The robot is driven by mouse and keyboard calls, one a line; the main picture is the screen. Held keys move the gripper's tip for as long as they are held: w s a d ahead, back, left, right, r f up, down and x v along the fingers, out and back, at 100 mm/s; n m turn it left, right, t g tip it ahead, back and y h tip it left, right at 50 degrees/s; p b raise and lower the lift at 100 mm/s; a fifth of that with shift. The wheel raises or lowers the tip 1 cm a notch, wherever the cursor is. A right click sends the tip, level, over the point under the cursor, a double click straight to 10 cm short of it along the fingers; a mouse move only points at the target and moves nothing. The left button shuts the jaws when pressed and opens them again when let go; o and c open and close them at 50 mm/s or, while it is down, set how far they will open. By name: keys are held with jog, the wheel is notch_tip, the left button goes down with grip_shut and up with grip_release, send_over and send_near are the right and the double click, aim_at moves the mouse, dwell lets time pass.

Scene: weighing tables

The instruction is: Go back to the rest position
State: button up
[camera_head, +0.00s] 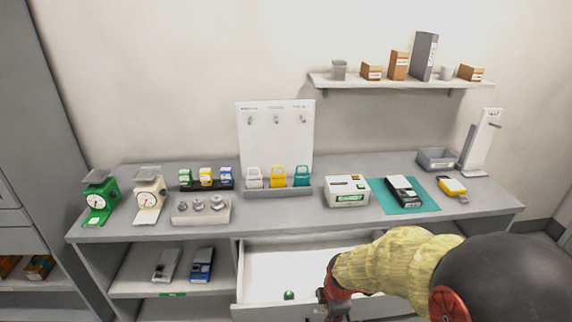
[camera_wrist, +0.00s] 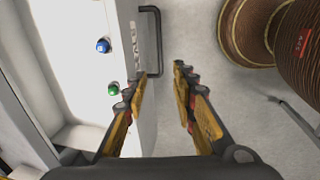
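My gripper (camera_wrist: 161,84) is open, with nothing between its fingers in the wrist view. It is at the front of the open drawer (camera_head: 300,262), low at the bottom of the head view (camera_head: 328,297). The drawer's dark handle (camera_wrist: 158,40) lies just beyond the fingertips, close to the left finger; whether they touch is unclear. Inside the white drawer, a green round object (camera_wrist: 113,89) and a blue one (camera_wrist: 103,45) show in the wrist view. The green one also shows in the head view (camera_head: 289,295). My arm covers the drawer's right side in the head view.
The grey table (camera_head: 270,222) above the drawer carries green (camera_head: 99,198) and cream (camera_head: 149,198) scales, weights (camera_head: 197,205), padlocks (camera_head: 278,178), a white box (camera_head: 346,191) and a teal mat (camera_head: 422,190). A shelf (camera_head: 400,83) hangs behind. Open floor shows right in the wrist view.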

jog(key=s+r+m+g, duration=0.2)
jog(key=s+r+m, duration=0.1)
jog(key=s+m, duration=0.5)
jog(key=s+d+r+m+t, duration=0.1)
jog(key=s+r+m, duration=0.4)
jog(key=r, duration=0.6)
jog(key=s+r+m+t, duration=0.4)
jog(key=s+r, duration=0.1)
jog(key=r, duration=0.7)
jog(key=shift+d+r+m, duration=0.3)
jog(key=shift+d+m, duration=0.1)
